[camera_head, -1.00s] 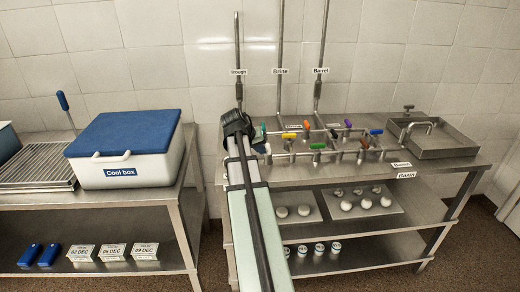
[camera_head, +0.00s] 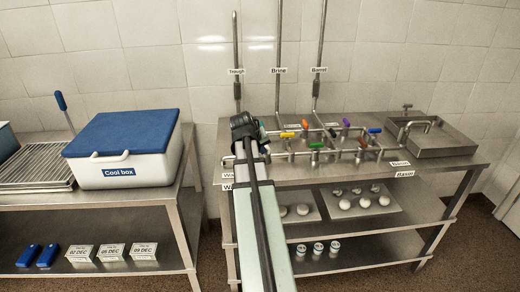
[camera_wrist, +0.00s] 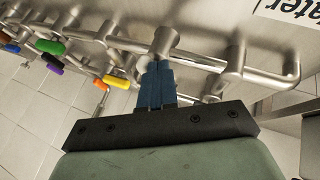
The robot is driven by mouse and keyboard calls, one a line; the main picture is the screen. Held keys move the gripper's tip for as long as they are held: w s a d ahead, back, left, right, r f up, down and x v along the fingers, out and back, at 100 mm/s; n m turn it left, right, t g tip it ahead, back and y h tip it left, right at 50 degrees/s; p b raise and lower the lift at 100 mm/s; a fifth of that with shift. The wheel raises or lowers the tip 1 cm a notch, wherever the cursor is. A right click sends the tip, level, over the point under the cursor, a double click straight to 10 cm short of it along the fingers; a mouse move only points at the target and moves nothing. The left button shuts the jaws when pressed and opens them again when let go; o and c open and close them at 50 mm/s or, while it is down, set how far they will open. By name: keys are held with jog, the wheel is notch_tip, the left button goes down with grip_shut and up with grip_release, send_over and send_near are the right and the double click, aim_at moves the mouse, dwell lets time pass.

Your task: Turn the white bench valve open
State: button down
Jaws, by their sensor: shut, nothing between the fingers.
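The white valve handle (camera_wrist: 143,66) shows only as a pale piece beside my fingers in the wrist view, largely hidden behind them. My gripper (camera_wrist: 157,66) has its blue fingers together, with nothing between them, close to a steel valve stem on the pipe. Whether they touch the handle or the stem I cannot tell. In the head view my gripper (camera_head: 262,134) is at the left end of the bench pipework, and my arm covers much of that area. How far the white handle is turned is not clear.
Other handles stand to the right: yellow (camera_head: 287,135), orange (camera_head: 305,124), green (camera_head: 316,145), purple (camera_head: 346,122), red (camera_head: 363,142) and blue (camera_head: 374,131). A steel basin (camera_head: 440,140) is at the bench's right end. A cool box (camera_head: 122,150) stands on the left table.

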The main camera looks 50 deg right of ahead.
jog(key=n+t, duration=0.1)
jog(key=s+n+t, duration=0.1)
jog(key=n, duration=0.1)
jog(key=n+y, duration=0.1)
jog(key=shift+s+d+t, duration=0.35)
jog(key=shift+s+t, duration=0.05)
jog(key=n, duration=0.2)
jog(key=s+d+n+t+y, duration=0.1)
jog(key=n, duration=0.1)
jog(key=n+t+y, duration=0.1)
jog(key=shift+s+d+n, duration=0.15)
jog(key=shift+d+n, duration=0.2)
jog(key=shift+n, duration=0.05)
jog(key=n+y, duration=0.1)
jog(key=d+n, duration=0.1)
jog(key=n+t+y, duration=0.1)
jog(key=shift+s+d+n+y, duration=0.15)
jog(key=shift+s+n+y, duration=0.15)
jog(key=shift+n, duration=0.1)
jog(key=shift+d, duration=0.2)
jog(key=shift+w, duration=0.15)
